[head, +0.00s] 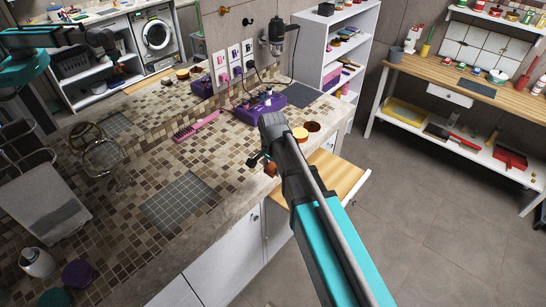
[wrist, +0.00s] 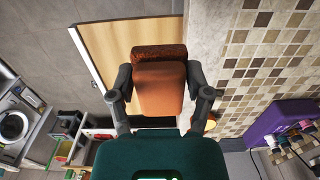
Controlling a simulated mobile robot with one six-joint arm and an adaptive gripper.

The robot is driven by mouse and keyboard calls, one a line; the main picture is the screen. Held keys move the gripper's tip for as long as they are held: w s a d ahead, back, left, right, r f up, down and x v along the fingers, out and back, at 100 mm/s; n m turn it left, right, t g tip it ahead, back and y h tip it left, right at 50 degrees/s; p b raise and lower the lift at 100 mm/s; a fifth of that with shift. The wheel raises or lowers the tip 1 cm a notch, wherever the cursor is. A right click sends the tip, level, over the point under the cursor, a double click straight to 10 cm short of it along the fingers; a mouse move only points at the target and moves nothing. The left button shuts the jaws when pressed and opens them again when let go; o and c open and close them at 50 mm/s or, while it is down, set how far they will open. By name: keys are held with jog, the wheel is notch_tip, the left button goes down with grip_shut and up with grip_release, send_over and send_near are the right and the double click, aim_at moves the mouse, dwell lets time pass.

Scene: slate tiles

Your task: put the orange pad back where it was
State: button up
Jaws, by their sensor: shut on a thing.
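My gripper (head: 261,162) is over the front edge of the tiled counter in the head view. In the wrist view my gripper (wrist: 159,78) has its two fingers on either side of the orange pad (wrist: 161,92), shut on it. The pad is a small block with a smooth orange face and a darker, rough brown end. In the head view only a small orange part of the pad (head: 270,169) shows beside the fingers. An open drawer (head: 339,174) with a pale wooden inside is just right of the gripper; the pad overlaps it in the wrist view.
On the counter are a purple caddy (head: 273,105), a pink brush (head: 196,126), a grey tiled mat (head: 178,201) and small round jars (head: 301,133) near the edge. A round mirror (head: 101,155) stands at left. A wooden workbench (head: 455,75) is across open floor.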

jog(key=shift+w, duration=0.15)
jog(key=w+a+f+b, duration=0.1)
jog(key=w+f+b, duration=0.1)
jog(key=w, duration=0.2)
jog(key=w+f+b, duration=0.3)
jog(key=w, duration=0.1)
jog(key=w+a+f+b, duration=0.1)
jog(key=w+f+b, duration=0.2)
jog(key=w, duration=0.1)
jog(key=shift+a+f, duration=0.15)
jog(key=shift+a, duration=0.15)
jog(key=shift+w+a+f+b, duration=0.1)
jog(key=shift+w+f+b, duration=0.25)
jog(key=shift+b, duration=0.2)
jog(key=shift+w+a+f+b, duration=0.1)
jog(key=shift+w+f+b, duration=0.3)
jog(key=shift+f+b, duration=1.55)
jog(key=shift+b, duration=0.05)
